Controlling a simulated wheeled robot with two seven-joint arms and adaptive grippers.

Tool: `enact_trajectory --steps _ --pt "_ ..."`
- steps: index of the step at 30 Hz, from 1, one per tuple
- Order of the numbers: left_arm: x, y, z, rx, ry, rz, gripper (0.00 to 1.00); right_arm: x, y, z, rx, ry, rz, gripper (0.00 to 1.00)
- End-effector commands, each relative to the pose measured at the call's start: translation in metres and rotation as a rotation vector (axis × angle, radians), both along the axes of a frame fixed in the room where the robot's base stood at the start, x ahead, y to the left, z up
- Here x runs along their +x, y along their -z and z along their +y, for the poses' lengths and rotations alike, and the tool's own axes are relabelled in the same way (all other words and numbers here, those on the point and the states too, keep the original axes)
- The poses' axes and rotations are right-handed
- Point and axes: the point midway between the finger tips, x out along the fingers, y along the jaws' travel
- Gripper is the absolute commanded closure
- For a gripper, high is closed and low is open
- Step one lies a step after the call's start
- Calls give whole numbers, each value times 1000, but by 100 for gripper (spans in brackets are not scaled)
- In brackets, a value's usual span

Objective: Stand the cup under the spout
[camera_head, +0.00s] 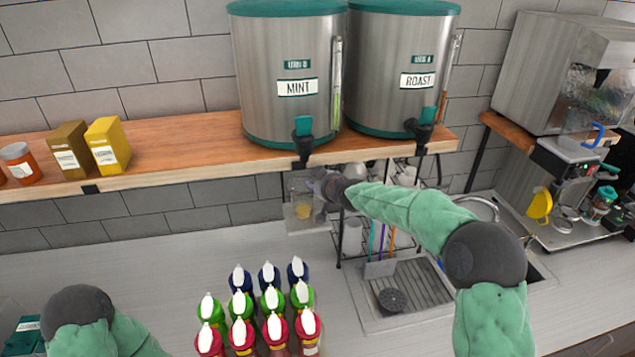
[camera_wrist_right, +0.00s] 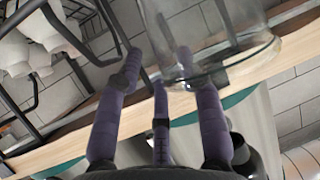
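The clear cup (camera_head: 303,194) is off the counter, below the shelf and under the dark spout (camera_head: 303,148) of the MINT urn (camera_head: 290,75), with a clear gap between. My right gripper (camera_head: 322,187) reaches in from the right and is shut on the cup's side. In the right wrist view the clear cup (camera_wrist_right: 225,35) shows large at the fingertips of my right gripper (camera_wrist_right: 160,75), off to the right of their middle. Something yellow shows through or in the cup. My left gripper is out of view; only part of that arm shows.
The ROAST urn (camera_head: 400,75) stands beside the MINT urn on the wooden shelf (camera_head: 195,140). A wire rack (camera_head: 338,240) and sink tray (camera_head: 415,285) lie below. Several coloured bottles (camera_head: 270,298) stand in front. The counter (camera_head: 150,275) left of them is mostly clear.

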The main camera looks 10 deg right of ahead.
Motion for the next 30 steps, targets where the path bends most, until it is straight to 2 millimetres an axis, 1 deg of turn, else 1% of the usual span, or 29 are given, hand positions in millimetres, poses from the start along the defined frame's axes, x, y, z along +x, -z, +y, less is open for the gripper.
enact_trajectory --steps 5,15,21,25,30 --pt "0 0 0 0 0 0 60 -14 -9 -4 0 0 -1 63" --pt "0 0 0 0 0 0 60 -65 -34 -15 0 1 -2 63" --pt "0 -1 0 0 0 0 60 -91 -47 -20 0 1 -2 63" --pt "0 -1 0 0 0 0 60 -101 -51 -22 0 0 -1 63" --pt "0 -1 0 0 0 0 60 -106 -53 -23 0 0 -1 63"
